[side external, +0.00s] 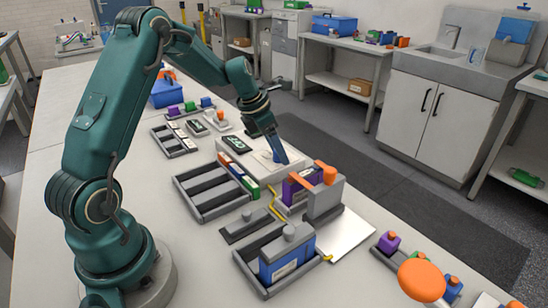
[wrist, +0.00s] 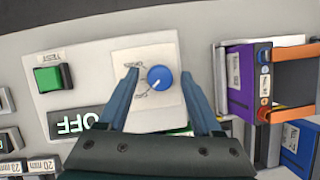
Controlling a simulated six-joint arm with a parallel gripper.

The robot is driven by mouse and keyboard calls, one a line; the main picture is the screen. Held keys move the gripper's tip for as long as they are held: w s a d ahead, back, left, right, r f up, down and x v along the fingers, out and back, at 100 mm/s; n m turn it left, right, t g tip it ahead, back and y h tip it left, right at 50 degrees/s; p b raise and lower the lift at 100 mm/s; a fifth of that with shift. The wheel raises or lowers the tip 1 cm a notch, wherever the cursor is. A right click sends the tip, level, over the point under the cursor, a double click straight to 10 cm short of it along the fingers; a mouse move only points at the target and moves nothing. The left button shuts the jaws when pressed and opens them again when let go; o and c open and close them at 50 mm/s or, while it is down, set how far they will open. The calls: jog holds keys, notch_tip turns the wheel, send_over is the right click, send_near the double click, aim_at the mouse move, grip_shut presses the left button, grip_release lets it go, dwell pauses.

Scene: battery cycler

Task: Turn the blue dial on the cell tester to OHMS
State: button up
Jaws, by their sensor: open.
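The blue dial (wrist: 161,78) sits on a white plate of the cell tester (wrist: 95,55) in the wrist view. A pale mark on the dial points to the lower left. Small labels left of the dial are too small to read surely. My gripper (wrist: 160,73) is open, its two blue fingers on either side of the dial, with gaps between them and it. In the side external view my gripper (side external: 279,156) points down at the cell tester (side external: 294,170), and the dial is hidden there.
The tester has a green button (wrist: 48,78) and a dark display (wrist: 88,120) reading OFF. A purple cell (wrist: 240,85) in a grey holder with orange arms (wrist: 290,82) stands close right of my fingers. A grey tray (side external: 205,207) with cells lies nearby.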

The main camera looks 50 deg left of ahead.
grip_shut()
jog(key=shift+m, duration=0.3)
jog(key=m+h, duration=0.1)
jog(key=m, duration=0.2)
jog(key=m+g+h, duration=0.1)
jog(key=m, duration=0.2)
jog(key=shift+w+a, duration=0.1)
jog(key=shift+a, duration=0.1)
jog(key=m+g, duration=0.1)
jog(key=m, duration=0.1)
jog(key=m+g+h, duration=0.1)
jog(key=m, duration=0.2)
jog(key=shift+w+m, duration=0.1)
jog(key=shift+m, duration=0.7)
grip_release()
jog(key=shift+h, duration=0.3)
